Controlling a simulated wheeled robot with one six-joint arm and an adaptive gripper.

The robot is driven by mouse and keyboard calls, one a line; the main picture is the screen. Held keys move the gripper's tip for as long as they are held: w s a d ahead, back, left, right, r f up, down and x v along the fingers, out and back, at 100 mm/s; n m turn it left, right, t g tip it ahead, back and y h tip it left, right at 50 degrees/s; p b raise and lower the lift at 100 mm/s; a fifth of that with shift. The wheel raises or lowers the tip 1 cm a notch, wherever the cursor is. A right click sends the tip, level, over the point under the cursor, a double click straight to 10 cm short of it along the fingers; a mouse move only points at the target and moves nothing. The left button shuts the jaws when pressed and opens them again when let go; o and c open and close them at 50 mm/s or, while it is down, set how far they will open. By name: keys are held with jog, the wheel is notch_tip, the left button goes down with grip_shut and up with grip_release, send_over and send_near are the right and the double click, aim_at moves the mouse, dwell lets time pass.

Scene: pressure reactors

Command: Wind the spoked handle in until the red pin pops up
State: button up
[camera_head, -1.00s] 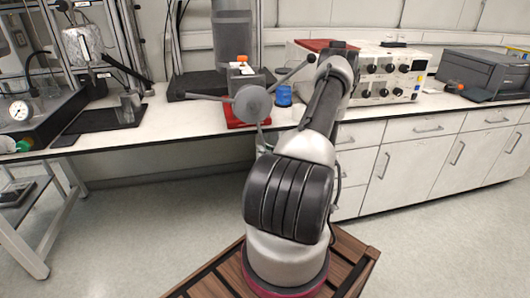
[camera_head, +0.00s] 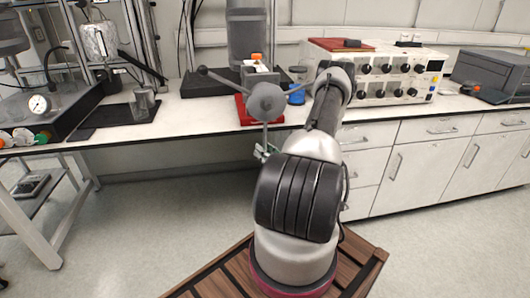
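The spoked handle has a round grey hub (camera_head: 267,102) on the bench's front edge, in front of a red base (camera_head: 243,113). One spoke points up and left and ends in a dark knob (camera_head: 203,70). Another points down below the bench edge, and the right one runs toward my arm, partly hidden. A small block with an orange top (camera_head: 257,58) sits behind the hub. I cannot make out a red pin.
A dark cylinder (camera_head: 248,38) stands behind the handle, with a blue object (camera_head: 296,94) to its right. A white instrument box with black knobs (camera_head: 378,80) stands right of my arm.

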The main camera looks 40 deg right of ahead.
jog(key=s+f, duration=0.1)
jog(key=s, duration=1.1)
jog(key=shift+f, duration=0.4)
jog(key=shift+w, duration=0.1)
